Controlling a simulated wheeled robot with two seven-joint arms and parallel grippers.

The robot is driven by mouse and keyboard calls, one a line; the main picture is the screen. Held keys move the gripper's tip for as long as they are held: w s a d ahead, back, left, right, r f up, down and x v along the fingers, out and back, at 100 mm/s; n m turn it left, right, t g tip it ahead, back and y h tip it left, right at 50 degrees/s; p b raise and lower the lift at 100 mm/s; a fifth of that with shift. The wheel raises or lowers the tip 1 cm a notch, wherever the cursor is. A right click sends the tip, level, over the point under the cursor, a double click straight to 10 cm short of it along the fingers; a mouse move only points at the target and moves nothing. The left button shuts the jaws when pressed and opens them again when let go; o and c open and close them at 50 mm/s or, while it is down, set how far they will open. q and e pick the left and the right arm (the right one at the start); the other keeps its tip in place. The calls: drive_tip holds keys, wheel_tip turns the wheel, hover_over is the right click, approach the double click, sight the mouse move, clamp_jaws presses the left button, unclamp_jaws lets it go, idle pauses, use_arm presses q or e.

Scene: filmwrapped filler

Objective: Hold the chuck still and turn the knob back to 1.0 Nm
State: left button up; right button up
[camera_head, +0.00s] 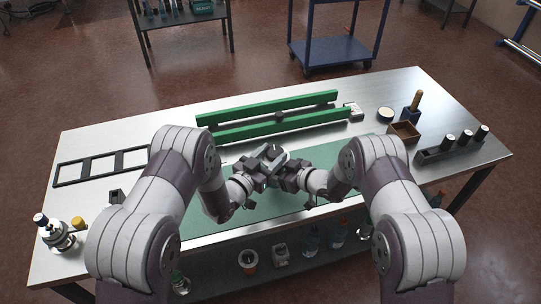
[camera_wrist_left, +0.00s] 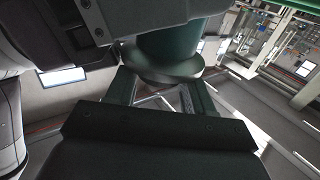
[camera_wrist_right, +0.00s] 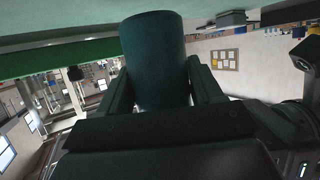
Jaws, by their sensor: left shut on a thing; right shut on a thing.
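Both grippers meet over the green mat (camera_head: 240,208) at the middle of the bench. My left gripper (camera_head: 264,169) is shut on the metal chuck, whose rounded grey collar (camera_wrist_left: 160,70) sits between its fingers in the left wrist view. A dark green cylindrical part, which I take for the knob (camera_wrist_left: 168,42), adjoins the collar. My right gripper (camera_head: 291,173) is shut on this dark green cylinder, which stands between its fingers in the right wrist view (camera_wrist_right: 155,62). In the head view the grippers largely hide the tool. No torque scale is readable.
Two green rails (camera_head: 268,107) lie behind the grippers. A brown box (camera_head: 404,132) and a black rack with cylinders (camera_head: 450,148) stand at right. Bottles stand below the bench.

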use_arm(q)
drive_tip(key=o, duration=0.8)
drive_tip(key=shift+r, duration=0.1)
drive_tip(key=shift+c, duration=0.2)
use_arm(e)
drive_tip(key=shift+r, duration=0.1)
drive_tip(key=shift+w, duration=0.1)
use_arm(q)
drive_tip(key=v, duration=1.2)
use_arm(e)
drive_tip(key=o, duration=1.3)
drive_tip(key=shift+o, duration=0.2)
